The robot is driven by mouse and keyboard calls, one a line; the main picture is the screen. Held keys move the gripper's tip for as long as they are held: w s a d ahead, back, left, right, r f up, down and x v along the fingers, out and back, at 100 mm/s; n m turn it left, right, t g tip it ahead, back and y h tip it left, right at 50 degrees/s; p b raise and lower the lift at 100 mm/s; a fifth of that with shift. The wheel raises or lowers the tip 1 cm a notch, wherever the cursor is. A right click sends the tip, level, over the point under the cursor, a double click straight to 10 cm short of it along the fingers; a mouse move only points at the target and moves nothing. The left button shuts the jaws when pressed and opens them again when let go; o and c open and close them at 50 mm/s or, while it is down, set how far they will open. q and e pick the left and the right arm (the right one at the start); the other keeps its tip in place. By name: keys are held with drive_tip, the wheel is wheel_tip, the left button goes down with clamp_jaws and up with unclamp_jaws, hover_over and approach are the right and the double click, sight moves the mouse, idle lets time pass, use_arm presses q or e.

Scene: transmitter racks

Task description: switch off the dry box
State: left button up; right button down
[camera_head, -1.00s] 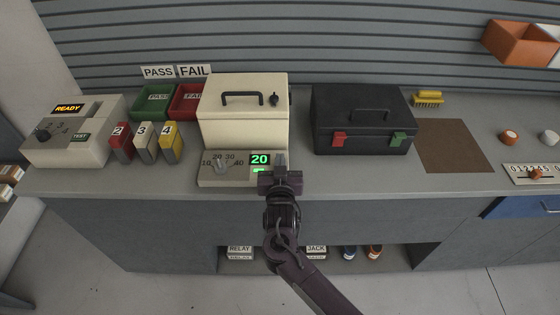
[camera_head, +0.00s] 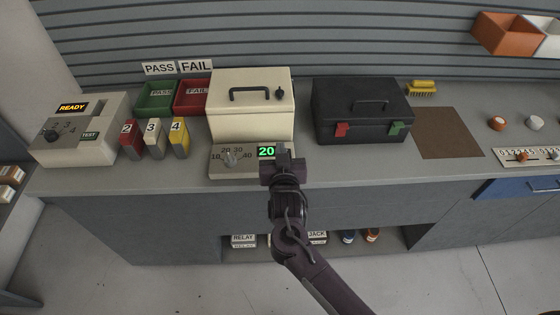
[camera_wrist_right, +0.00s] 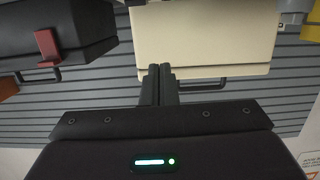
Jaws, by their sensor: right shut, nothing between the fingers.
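In the right wrist view the shut fingers (camera_wrist_right: 160,70) point toward the cream box (camera_wrist_right: 205,35), seen upside down. I cannot tell whether they touch the panel. My left gripper is not in view.
A black case (camera_head: 362,110) with red and green latches stands to the right. Numbered blocks (camera_head: 154,138), green and red bins (camera_head: 155,97) and a tester reading READY (camera_head: 78,130) stand to the left. A brown mat (camera_head: 448,133) lies bare.

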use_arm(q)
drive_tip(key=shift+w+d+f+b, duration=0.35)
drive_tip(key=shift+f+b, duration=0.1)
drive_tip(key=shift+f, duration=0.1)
use_arm(e)
drive_tip(key=s, duration=0.1)
drive_tip(key=s+r, duration=0.1)
drive_tip(key=s, duration=0.1)
drive_tip(key=s+d, duration=0.1)
drive_tip(key=s, duration=0.1)
drive_tip(key=shift+r, duration=0.4)
drive_tip(key=shift+a, duration=0.1)
